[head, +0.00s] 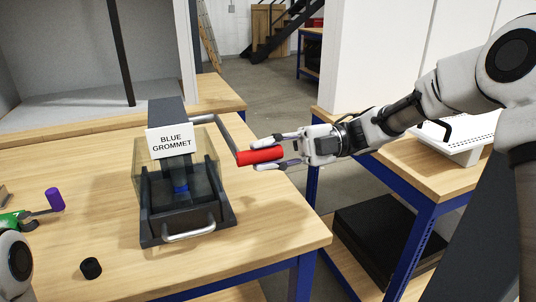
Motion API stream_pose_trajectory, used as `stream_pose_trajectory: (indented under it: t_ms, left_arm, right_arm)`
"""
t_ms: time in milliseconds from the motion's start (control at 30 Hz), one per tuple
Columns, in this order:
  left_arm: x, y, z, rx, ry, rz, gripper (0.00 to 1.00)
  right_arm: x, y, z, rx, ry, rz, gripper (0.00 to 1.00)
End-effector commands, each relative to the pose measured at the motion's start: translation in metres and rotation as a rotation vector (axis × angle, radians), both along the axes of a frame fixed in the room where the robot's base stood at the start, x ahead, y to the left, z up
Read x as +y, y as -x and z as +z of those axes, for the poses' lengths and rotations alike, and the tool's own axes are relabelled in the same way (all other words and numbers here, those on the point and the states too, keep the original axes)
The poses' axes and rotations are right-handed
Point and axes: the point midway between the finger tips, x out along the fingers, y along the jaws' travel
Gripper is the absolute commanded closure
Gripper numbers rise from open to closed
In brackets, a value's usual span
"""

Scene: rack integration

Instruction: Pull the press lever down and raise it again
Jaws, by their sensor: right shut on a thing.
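A dark grey press (157,228) with clear guard panels and a "BLUE GROMMET" sign (170,142) stands on the wooden table. Its grey lever arm (229,138) runs from the upper right side to a red handle (258,156). The handle sits to the right of the press, at about the height of the sign's lower edge. My right gripper (280,153) comes in from the right and is shut on the red handle. A blue part (181,187) shows inside the press behind the guard.
A small black cylinder (91,268) and a purple-ended tool (54,199) lie left of the press. A metal front handle (189,232) sticks out from the press base. A second blue-legged table (441,187) stands to the right, across a gap.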

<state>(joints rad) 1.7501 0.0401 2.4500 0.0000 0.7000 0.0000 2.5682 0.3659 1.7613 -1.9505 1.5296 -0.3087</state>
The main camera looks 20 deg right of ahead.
Motion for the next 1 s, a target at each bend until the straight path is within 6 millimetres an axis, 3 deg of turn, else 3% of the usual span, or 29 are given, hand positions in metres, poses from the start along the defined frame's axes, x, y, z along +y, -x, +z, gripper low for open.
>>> stream_pose_trajectory:
  t_ms: [233, 267, 300, 333, 667, 767, 1000]
  left_arm:
    - [0.0, 0.0, -0.001, 0.0, 0.0, 0.0, 0.41]
    - [0.0, 0.0, -0.001, 0.0, 0.0, 0.0, 0.41]
    - [0.0, 0.0, -0.001, 0.0, 0.0, 0.0, 0.41]
    - [0.0, 0.0, -0.001, 0.0, 0.0, 0.0, 0.41]
    - [0.0, 0.0, 0.0, 0.0, 0.0, 0.0, 0.41]
    - [0.0, 0.0, 0.0, 0.0, 0.0, 0.0, 0.41]
    - [0.0, 0.0, 0.0, 0.0, 0.0, 0.0, 0.41]
  right_arm:
    - [0.001, 0.001, -0.006, 0.009, 0.009, 0.004, 1.0]
    - [0.001, 0.001, -0.006, 0.009, 0.009, 0.004, 0.67]
    - [0.001, 0.001, -0.006, 0.009, 0.009, 0.004, 0.53]
    - [0.001, 0.001, -0.006, 0.009, 0.008, 0.004, 0.48]
    - [0.0, 0.0, 0.0, 0.003, 0.006, 0.002, 0.48]
    - [0.001, 0.0, 0.013, 0.001, 0.007, 0.002, 0.48]
    - [0.001, 0.0, 0.069, 0.0, 0.007, 0.002, 0.48]
